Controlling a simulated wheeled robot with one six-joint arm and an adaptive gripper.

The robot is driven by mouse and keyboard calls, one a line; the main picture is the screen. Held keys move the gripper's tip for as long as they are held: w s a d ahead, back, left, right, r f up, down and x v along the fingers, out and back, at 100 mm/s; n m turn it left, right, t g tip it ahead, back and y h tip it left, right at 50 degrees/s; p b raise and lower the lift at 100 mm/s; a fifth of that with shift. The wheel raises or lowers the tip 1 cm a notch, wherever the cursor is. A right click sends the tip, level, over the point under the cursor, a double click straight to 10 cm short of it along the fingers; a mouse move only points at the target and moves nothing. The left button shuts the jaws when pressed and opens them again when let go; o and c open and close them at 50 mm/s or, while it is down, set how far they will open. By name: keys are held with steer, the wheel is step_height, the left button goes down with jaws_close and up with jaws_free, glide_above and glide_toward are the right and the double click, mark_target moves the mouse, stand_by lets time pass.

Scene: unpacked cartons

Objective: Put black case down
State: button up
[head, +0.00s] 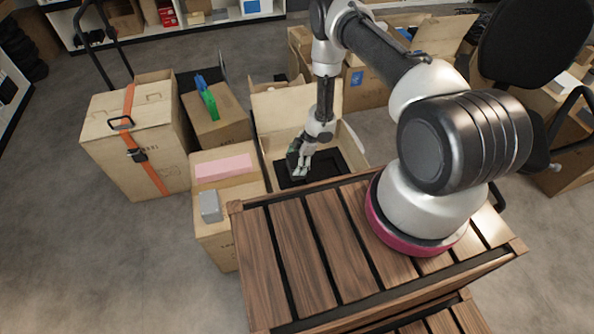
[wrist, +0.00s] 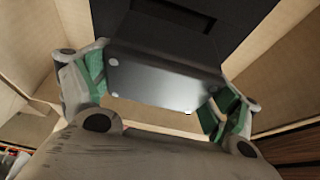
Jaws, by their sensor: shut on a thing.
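The black case (wrist: 160,75) is between the two green-padded fingers of my gripper (wrist: 158,98) in the wrist view. It shows a flat dark face with small pale round spots. My gripper (head: 298,161) is shut on it, pointing down inside the open carton (head: 354,149) in the head view. There the case is mostly hidden by the gripper. A flat black area (head: 325,163) lies at the carton's bottom, and it also shows behind the case in the wrist view (wrist: 245,20). I cannot tell whether the case touches it.
A carton with a pink top item (head: 223,167) and a grey block (head: 210,205) stands left of the open carton. A strapped tall carton (head: 105,125) is further left. The slatted wooden platform (head: 300,245) is in front. Grey floor is free at lower left.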

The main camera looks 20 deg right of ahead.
steer(key=shift+f, duration=2.3)
steer(key=shift+f, duration=0.45)
steer(key=o, duration=0.9)
steer(key=shift+c, duration=0.2)
